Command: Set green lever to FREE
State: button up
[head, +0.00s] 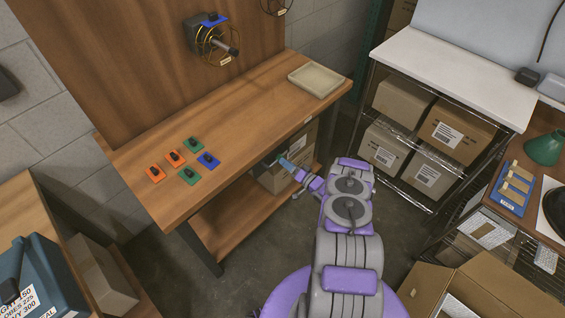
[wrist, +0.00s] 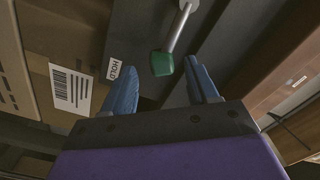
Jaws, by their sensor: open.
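The green lever shows in the wrist view as a green knob (wrist: 162,64) on a pale metal rod that runs up and to the right to a pivot at the top edge. A white HOLD label (wrist: 114,69) is on the dark panel to the left of the knob. No FREE label is visible. My gripper (wrist: 160,66) is open, with one blue finger on each side of the knob in the picture; I cannot tell how deep the knob lies between them. In the head view, my gripper (head: 286,163) is by the workbench's front edge, and the lever is hidden.
Cardboard boxes (wrist: 62,80) are close on the left in the wrist view. The wooden workbench (head: 245,112) carries coloured switch blocks (head: 190,175) and a beige tray (head: 317,80). A wire shelf with boxes (head: 459,130) stands right. Open floor lies below my arm.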

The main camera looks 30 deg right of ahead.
aim_at(275, 162)
jog(key=shift+b+x, duration=0.3)
jog(key=shift+x, duration=1.4)
jog(key=shift+c, duration=0.4)
grip_shut()
